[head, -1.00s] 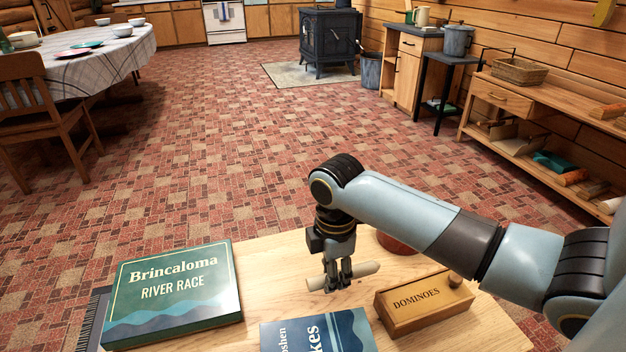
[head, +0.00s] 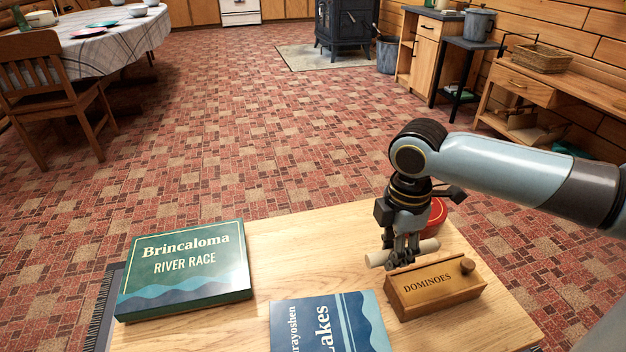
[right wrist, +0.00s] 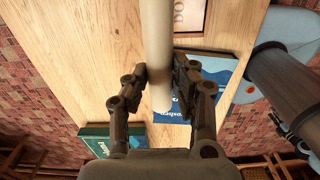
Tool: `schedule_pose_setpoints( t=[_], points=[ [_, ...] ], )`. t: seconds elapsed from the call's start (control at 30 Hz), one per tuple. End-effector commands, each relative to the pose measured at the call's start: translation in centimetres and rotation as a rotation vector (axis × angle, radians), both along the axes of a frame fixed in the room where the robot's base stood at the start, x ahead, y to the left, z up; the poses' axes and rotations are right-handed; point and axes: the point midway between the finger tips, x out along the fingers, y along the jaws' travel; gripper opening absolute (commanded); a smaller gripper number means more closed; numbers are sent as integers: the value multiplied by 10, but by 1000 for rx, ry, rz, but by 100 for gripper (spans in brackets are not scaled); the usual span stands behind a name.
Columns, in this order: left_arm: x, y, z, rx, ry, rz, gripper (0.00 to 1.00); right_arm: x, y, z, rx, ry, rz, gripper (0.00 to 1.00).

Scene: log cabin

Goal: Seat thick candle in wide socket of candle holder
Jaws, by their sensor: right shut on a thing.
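The candle is a plain cream cylinder (head: 429,246), lying roughly level in the head view and crossing my right gripper (head: 403,262). It also runs from the top edge to the middle of the right wrist view (right wrist: 157,35). My right gripper is shut on it, with one finger on each side (right wrist: 160,78), near one end in the wrist view. The candle is beside the domino box and over the table; I cannot tell its exact height. No candle holder or socket shows in either view.
The wooden table (head: 300,245) carries a green River Race box (head: 185,275), a blue book or box (head: 330,325), a wooden domino box (head: 432,288) and a red round item (head: 437,212) behind the gripper. Bare wood lies between the green box and gripper.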

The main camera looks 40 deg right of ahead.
Motion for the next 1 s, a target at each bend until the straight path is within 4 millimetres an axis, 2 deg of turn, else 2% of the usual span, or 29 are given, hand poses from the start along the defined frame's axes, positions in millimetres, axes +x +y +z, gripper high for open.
schedule_pose_setpoints(
  t=[0.07,0.17,0.43,0.63,0.83,1.0],
  points=[
    [-1,0,-3,0,2,0,40,-5,-5,-3,-1,0,7,0],
    [-3,0,-9,0,5,0,40,1,-4,-12,3,-2,6,0],
    [-15,0,-40,0,29,0,40,63,13,-53,7,-3,5,0],
    [6,13,-48,15,26,-7,40,97,20,-72,2,-2,6,0],
    [6,13,-51,16,18,-6,40,105,22,-80,0,-1,8,0],
    [4,16,-61,20,31,-8,40,104,22,-108,1,3,7,0]
  ],
)
